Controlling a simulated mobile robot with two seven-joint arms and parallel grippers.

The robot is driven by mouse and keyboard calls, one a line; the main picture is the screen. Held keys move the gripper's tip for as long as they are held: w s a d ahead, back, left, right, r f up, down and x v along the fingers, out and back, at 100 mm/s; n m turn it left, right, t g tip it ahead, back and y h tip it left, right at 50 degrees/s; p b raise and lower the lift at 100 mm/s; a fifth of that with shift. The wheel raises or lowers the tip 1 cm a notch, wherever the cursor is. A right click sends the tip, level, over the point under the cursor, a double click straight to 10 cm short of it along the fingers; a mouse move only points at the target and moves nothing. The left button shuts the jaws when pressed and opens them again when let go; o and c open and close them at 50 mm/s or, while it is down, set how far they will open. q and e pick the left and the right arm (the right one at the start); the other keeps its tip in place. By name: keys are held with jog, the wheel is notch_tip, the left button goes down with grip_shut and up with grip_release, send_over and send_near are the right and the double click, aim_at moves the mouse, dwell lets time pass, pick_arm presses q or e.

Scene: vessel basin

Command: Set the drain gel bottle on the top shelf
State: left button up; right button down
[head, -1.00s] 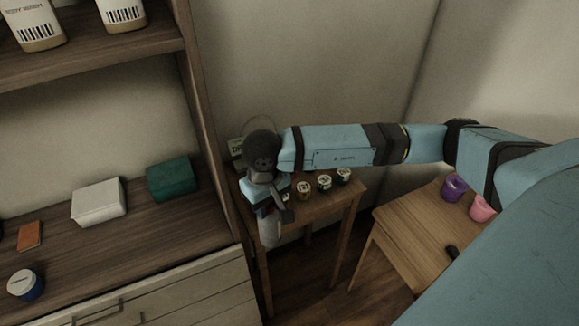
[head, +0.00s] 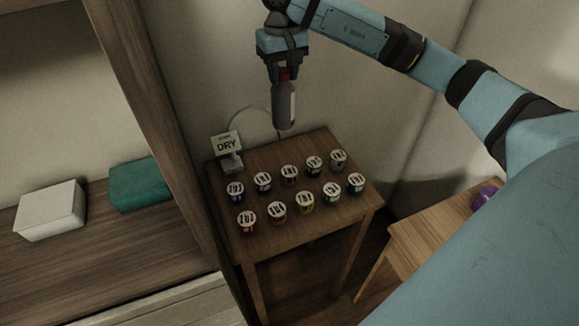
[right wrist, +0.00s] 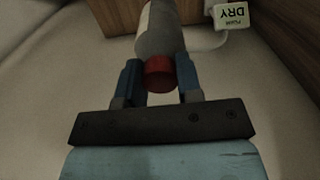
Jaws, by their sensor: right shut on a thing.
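A grey bottle (head: 285,108) with a red cap and a pale label hangs below my right gripper (head: 283,72) in the head view. The gripper is shut on it at the cap, and the bottle is nearly upright. It is in the air above the back of the small table with the jars. In the right wrist view the red cap (right wrist: 160,73) sits between the fingers of the gripper (right wrist: 160,82), with the grey body (right wrist: 160,32) beyond it. The bottle's label cannot be read. My left gripper is not in view. The top shelf is outside the head view.
The small wooden table (head: 318,222) holds several lidded jars (head: 290,176) and a DRY sign (head: 227,146). A wooden shelf unit (head: 160,110) stands at left, with a white box (head: 50,210) and a green box (head: 139,186). A second table (head: 425,245) with a purple cup (head: 484,196) is at right.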

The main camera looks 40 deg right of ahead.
aim_at(291, 126)
jog(key=shift+w+d+r+b, duration=0.2)
jog(key=shift+d+r+b, duration=0.3)
jog(key=shift+d+r, duration=0.75)
notch_tip(291, 126, down, 19)
jog(key=p, duration=0.1)
jog(key=shift+f, duration=0.15)
jog(key=shift+d, duration=0.1)
jog(key=shift+f, duration=0.2)
jog(key=c, duration=0.8)
grip_release()
jog(key=shift+r, duration=0.15)
